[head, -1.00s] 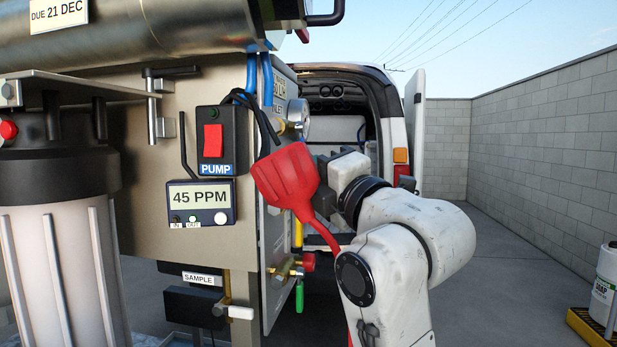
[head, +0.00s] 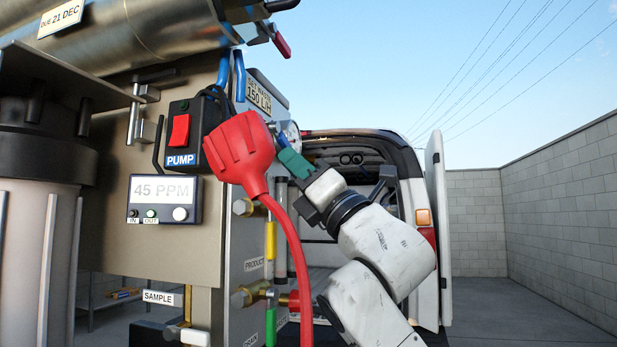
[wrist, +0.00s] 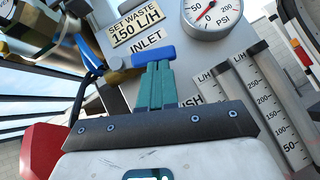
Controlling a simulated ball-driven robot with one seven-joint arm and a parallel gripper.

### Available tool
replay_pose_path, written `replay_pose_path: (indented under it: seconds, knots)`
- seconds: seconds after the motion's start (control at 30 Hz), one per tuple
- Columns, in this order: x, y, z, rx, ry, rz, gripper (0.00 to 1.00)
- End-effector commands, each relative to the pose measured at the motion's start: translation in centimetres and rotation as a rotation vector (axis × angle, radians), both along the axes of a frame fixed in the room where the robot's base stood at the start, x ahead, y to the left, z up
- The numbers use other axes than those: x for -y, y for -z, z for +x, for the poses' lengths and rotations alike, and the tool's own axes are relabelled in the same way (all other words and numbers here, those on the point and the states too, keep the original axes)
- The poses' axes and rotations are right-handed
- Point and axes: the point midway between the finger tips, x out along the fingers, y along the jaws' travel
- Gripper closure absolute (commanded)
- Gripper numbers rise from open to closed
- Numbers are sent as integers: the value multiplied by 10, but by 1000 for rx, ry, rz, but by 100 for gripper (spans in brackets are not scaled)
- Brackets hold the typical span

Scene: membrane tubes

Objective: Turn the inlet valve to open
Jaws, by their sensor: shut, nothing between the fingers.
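The inlet valve has a blue lever handle (wrist: 153,55) and a brass body (wrist: 118,76), below the INLET label (wrist: 147,41) in the wrist view. The lever points to the right from the body, slightly tilted up. My gripper (wrist: 155,72) has its teal fingers shut together with nothing between them. Their tips are at the lower edge of the lever; I cannot tell whether they touch it. In the head view my gripper (head: 284,154) reaches to the panel beside the gauge, and the lever is mostly hidden there.
A pressure gauge (wrist: 208,14) and two flow tubes (wrist: 276,100) stand right of the valve. A large red plug (head: 239,152) with a red cord hangs in front of the panel. The pump switch (head: 180,131) and a 45 PPM meter (head: 162,190) are left. An open van stands behind.

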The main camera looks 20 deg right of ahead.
Motion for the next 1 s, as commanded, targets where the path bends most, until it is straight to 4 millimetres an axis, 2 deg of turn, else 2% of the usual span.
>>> replay_pose_path:
  seconds: [0.2, 1.0]
  knots:
    - [-7, -6, 6, -4, -1, -1, 100]
    - [-2, -13, 9, -4, -1, 3, 100]
